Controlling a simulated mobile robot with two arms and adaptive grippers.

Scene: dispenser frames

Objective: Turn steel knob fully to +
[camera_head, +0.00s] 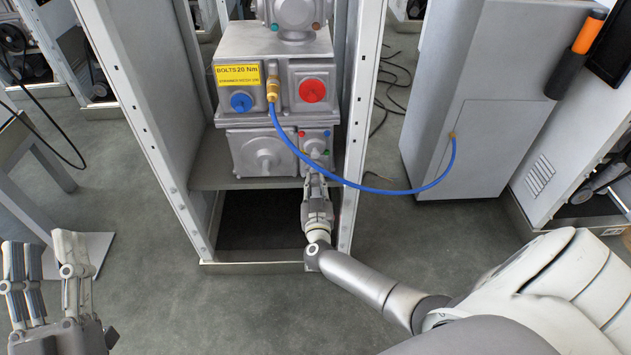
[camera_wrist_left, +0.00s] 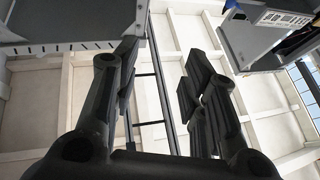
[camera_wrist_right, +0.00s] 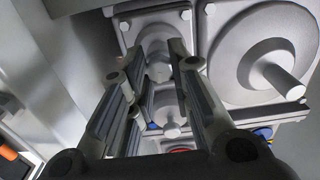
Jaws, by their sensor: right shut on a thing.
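The steel knob (camera_head: 314,148) is on the small grey box at the lower right of the machine in the rack, in the head view. My right gripper (camera_head: 314,172) reaches up to it from below and is shut on it. The gripper partly hides the knob. In the right wrist view, round grey metal of the knob (camera_wrist_right: 160,68) shows between the two dark fingers. Its turn angle and any + mark cannot be made out. My left gripper (camera_head: 47,250) is open and empty at the lower left, far from the machine.
A blue hose (camera_head: 376,190) loops from a brass fitting (camera_head: 272,88) across to the grey cabinet (camera_head: 480,100), passing close by my right gripper. A blue knob (camera_head: 241,102) and red knob (camera_head: 312,91) sit above. Rack posts (camera_head: 362,120) stand either side.

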